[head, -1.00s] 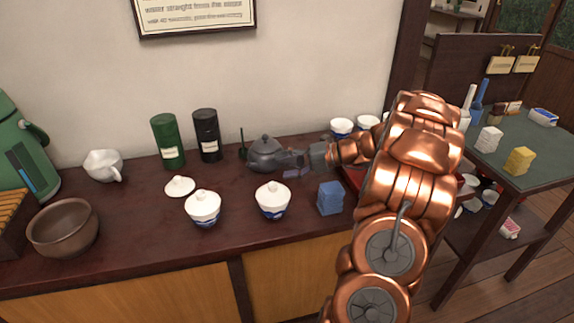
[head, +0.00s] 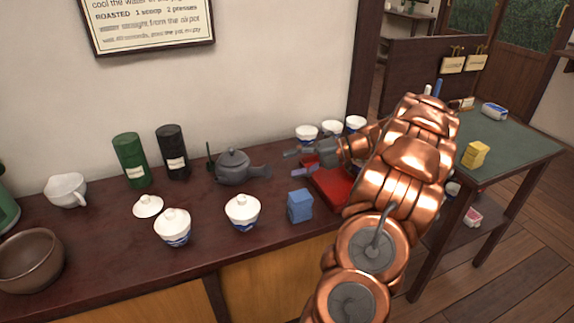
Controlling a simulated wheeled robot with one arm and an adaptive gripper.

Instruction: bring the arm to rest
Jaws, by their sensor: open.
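My copper arm reaches from the lower right over the dark counter (head: 110,247). My gripper (head: 296,161) is at its far end, pointing left, with its two fingers apart and nothing seen between them. It is just right of the grey teapot (head: 232,168), apart from its handle in this view. The gripper's near finger shows in front of a red tray (head: 332,190), which my arm partly hides.
White cups (head: 306,134) stand behind my gripper. Green (head: 130,160) and black (head: 172,152) canisters stand at the wall. A green-topped table (head: 500,145) is at right.

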